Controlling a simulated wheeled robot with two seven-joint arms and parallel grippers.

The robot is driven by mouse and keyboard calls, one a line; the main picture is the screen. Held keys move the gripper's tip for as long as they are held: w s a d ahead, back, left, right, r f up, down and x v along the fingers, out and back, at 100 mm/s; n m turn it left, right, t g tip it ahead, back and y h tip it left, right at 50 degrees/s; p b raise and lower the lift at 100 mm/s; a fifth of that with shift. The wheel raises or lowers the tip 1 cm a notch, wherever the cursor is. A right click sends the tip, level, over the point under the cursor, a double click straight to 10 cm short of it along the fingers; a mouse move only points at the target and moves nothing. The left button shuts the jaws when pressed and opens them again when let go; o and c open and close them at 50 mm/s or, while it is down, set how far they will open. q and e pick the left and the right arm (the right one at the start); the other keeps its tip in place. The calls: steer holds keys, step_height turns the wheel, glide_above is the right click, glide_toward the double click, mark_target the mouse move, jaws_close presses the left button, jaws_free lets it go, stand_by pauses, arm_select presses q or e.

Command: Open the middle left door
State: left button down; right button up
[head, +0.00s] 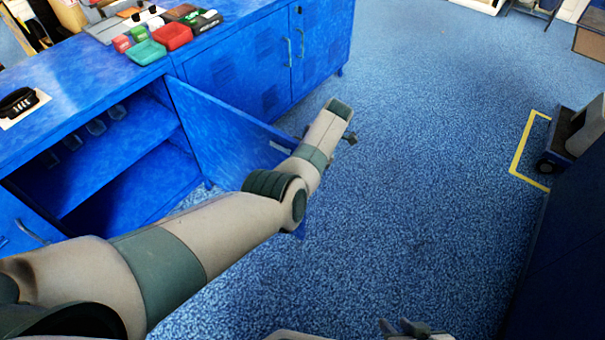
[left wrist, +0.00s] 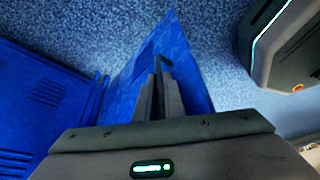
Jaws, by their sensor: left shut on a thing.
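The blue cabinet door (head: 225,130) stands swung well open, hinged at the right of an open compartment with a shelf (head: 115,155). My left arm reaches across in front of the door, and its gripper is mostly hidden in the head view. In the left wrist view my left gripper (left wrist: 160,90) is shut on the dark door handle (left wrist: 166,63), beside the open door panel (left wrist: 135,75). My right gripper (head: 403,328) only shows as dark fingertips at the bottom edge of the head view; its opening is unclear.
Another blue door (head: 20,225) with a handle is at the lower left. Closed cabinet doors (head: 250,68) stand beyond the open one. Coloured trays (head: 172,36) and a black item (head: 18,102) lie on top.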

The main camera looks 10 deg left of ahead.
arm_select(q)
steer(key=shift+a, duration=0.1)
arm_select(e)
steer(key=shift+w, duration=0.1)
arm_select(q)
steer(key=c, duration=2.1)
jaws_free()
steer(key=shift+r, duration=0.1)
